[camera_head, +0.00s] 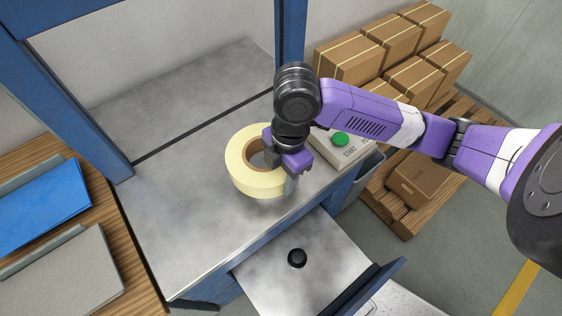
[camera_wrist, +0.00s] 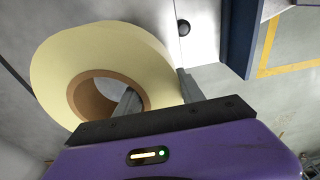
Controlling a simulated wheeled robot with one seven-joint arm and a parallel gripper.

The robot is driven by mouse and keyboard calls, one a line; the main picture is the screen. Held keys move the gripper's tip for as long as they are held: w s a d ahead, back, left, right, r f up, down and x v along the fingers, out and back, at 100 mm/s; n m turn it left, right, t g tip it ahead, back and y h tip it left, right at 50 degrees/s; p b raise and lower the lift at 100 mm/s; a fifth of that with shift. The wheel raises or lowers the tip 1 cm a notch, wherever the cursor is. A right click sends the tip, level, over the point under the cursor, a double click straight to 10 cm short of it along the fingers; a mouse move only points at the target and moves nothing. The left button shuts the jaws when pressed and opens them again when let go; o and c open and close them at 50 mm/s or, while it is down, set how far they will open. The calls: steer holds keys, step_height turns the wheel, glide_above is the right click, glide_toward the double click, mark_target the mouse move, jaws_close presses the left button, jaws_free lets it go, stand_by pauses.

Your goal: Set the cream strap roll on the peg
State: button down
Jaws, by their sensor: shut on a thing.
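The cream strap roll (camera_head: 243,176) has a brown cardboard core and shows over the grey metal tabletop in the head view. My gripper (camera_head: 283,172) is shut on the right side of its ring, one finger inside the core and one outside. In the wrist view the roll (camera_wrist: 110,48) fills the upper left, and my gripper (camera_wrist: 160,98) grips its wall. A short black peg (camera_head: 297,257) stands on the lower metal shelf in front of the table. The peg also shows in the wrist view (camera_wrist: 184,27), to the right of the roll.
A control box with a green button (camera_head: 340,139) sits right of the roll. Blue frame posts (camera_head: 290,30) rise around the table. A blue upright plate (camera_head: 369,287) borders the shelf at right. Cardboard boxes (camera_head: 350,73) stand on a pallet behind. Blue and grey folders (camera_head: 42,203) lie at left.

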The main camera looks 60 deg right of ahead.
mark_target(280, 198)
steer(key=shift+f, duration=3.75)
steer(key=shift+f, duration=0.15)
steer(key=c, duration=0.7)
jaws_free()
